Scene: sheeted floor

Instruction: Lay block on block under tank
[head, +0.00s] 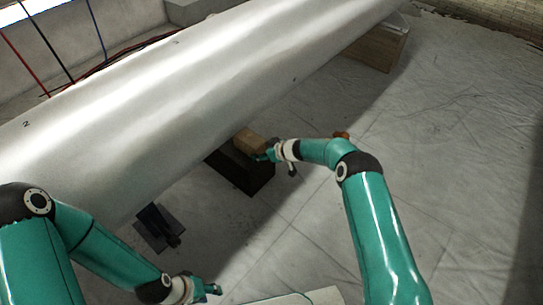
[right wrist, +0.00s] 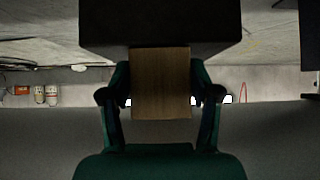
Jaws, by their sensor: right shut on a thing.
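The long pale grey tank (head: 180,90) lies diagonally across the head view. A dark block (head: 240,172) sits on the floor beside and partly under its lower edge. My right gripper (head: 264,153) is shut on a light wooden block (head: 249,138), which is at the top of the dark block, close against the tank's side. The right wrist view shows the wooden block (right wrist: 160,85) between both fingers, its end overlapping the dark block (right wrist: 160,22); whether they touch is unclear. My left gripper (head: 208,290) is low at the front, away from the blocks, its opening unclear.
A wooden support (head: 378,50) stands under the tank's far end. A dark object (head: 158,228) lies on the floor near the tank's front left. A small orange thing (head: 342,135) is behind my right arm. The sheeted floor (head: 450,150) to the right is clear.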

